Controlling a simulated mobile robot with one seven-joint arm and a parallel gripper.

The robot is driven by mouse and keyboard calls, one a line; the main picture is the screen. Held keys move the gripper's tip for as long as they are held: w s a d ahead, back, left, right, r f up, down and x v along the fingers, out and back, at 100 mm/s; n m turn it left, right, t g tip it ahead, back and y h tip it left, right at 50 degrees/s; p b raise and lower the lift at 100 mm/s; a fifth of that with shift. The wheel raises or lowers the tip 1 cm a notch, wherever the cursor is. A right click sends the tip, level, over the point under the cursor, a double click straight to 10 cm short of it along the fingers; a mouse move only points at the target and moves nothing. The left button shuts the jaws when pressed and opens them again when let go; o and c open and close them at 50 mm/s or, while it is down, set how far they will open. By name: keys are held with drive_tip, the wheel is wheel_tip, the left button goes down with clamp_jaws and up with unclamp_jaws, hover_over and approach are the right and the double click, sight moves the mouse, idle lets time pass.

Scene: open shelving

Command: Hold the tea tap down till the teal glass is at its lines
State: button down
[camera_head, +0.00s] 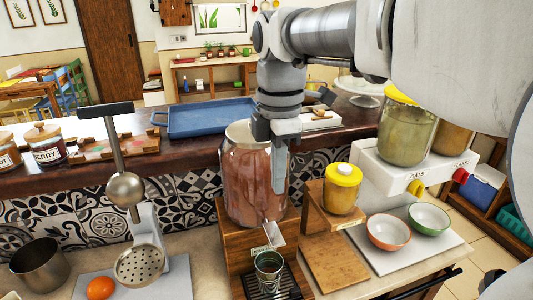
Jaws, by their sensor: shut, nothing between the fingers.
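The tea dispenser is a large glass jar (240,185) of reddish-brown tea on a wooden stand (235,248). Its pale tap (276,236) sticks out low at the front, above a small label. A small glass (268,264) stands upright below the tap on a dark slatted drip tray (290,290). Its lines and fill level are too small to tell. My gripper (279,188) is shut and empty, pointing down in front of the jar's right side. Its tips are above the tap and apart from it.
A yellow-lidded jar (342,188) on a wooden stand is close right of the dispenser. Two bowls (388,231) stand on a white board further right, below cereal dispensers (407,132). A juicer (125,190) and an orange (101,288) are left. A blue tray (205,118) lies behind.

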sight(277, 243)
wheel_tip(277, 243, down, 13)
drive_tip(key=shift+r+b, duration=0.15)
drive_tip(key=shift+b, duration=0.55)
drive_tip(key=b, duration=0.1)
drive_tip(key=f+t+b, duration=0.1)
drive_tip(key=b, duration=0.1)
drive_tip(key=shift+s+d+f, duration=0.1)
drive_tip(key=shift+s, duration=0.15)
drive_tip(key=t+b, duration=0.1)
drive_tip(key=b, duration=0.1)
drive_tip(key=f+t+y+b, duration=0.1)
drive_tip(key=b, duration=0.2)
drive_tip(key=shift+s+t, duration=0.35)
drive_tip(key=shift+t, duration=0.05)
drive_tip(key=shift+r, duration=0.15)
